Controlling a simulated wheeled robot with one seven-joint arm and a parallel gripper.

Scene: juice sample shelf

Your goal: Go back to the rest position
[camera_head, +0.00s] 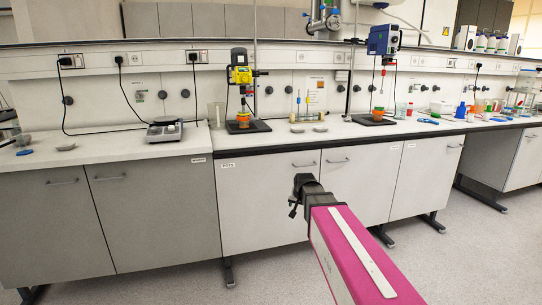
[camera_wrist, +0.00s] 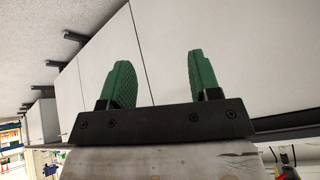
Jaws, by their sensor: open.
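My gripper (camera_head: 294,196) is in front of the white cabinet doors below the bench, in the middle of the head view. It is below the level of the worktop. In the wrist view its two green fingers (camera_wrist: 158,82) stand wide apart with nothing between them. My pink arm reaches up from the lower right of the head view to the gripper.
A white worktop (camera_head: 190,144) runs along the wall. A balance (camera_head: 164,131), a yellow stirrer (camera_head: 240,73) and a blue stirrer (camera_head: 384,40) stand on it. Grey cabinets (camera_head: 55,225) are at the left. The floor (camera_head: 470,255) at the right is clear.

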